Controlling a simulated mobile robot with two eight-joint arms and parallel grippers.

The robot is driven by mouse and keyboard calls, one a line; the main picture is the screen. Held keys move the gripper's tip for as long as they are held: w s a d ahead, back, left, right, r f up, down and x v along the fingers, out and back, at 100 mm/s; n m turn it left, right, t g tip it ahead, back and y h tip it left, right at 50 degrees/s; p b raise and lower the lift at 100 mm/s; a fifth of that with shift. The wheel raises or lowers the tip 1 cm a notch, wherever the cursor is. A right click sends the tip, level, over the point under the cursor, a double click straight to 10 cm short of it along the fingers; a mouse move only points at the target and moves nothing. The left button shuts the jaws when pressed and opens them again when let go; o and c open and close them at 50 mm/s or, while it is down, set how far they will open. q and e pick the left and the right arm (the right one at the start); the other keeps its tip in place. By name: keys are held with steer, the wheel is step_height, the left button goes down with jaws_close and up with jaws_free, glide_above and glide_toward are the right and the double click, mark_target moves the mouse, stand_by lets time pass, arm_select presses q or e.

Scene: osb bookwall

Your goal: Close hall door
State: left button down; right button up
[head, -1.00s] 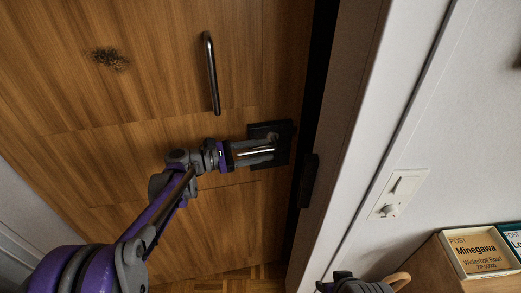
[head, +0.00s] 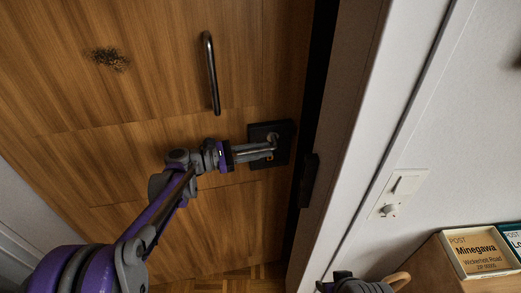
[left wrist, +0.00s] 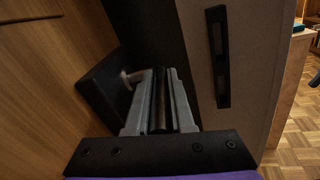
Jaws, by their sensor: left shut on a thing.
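The wooden hall door (head: 150,80) fills the left and middle of the head view. A dark gap runs between its right edge and the frame, so it looks slightly ajar. A black lock plate (head: 283,130) carries the lever handle (head: 273,140). My left gripper (head: 268,150) is shut on the lever handle. In the left wrist view its two grey fingers (left wrist: 157,98) lie close together, and part of the lever handle (left wrist: 130,77) shows at their tips beside the black plate.
A long metal pull bar (head: 210,72) is fixed higher on the door. The door frame (head: 345,130) with a black strike plate (head: 309,180) stands to the right. A light switch (head: 398,194) is on the white wall. A box labelled Minegawa (head: 475,250) sits on a wooden cabinet (head: 428,268).

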stand_by(0.8)
arm_select(q)
steer(key=shift+f+h+b, duration=0.25)
steer(key=shift+h+b, duration=0.05)
steer(key=shift+b, duration=0.2)
steer(key=shift+d+f+t+h+b, duration=0.1)
steer(key=shift+f+t+h+b, duration=0.25)
steer(key=shift+h+b, duration=0.85)
steer(key=shift+d+f+t+h+b, duration=0.2)
steer(key=shift+f+h+b, duration=0.2)
steer(key=shift+h+b, duration=0.75)
steer(key=shift+d+f+t+h+b, duration=0.1)
steer(key=shift+f+t+h+b, duration=0.4)
steer(key=shift+b, duration=1.15)
steer(key=shift+r+g, duration=0.1)
steer(key=shift+g, duration=0.15)
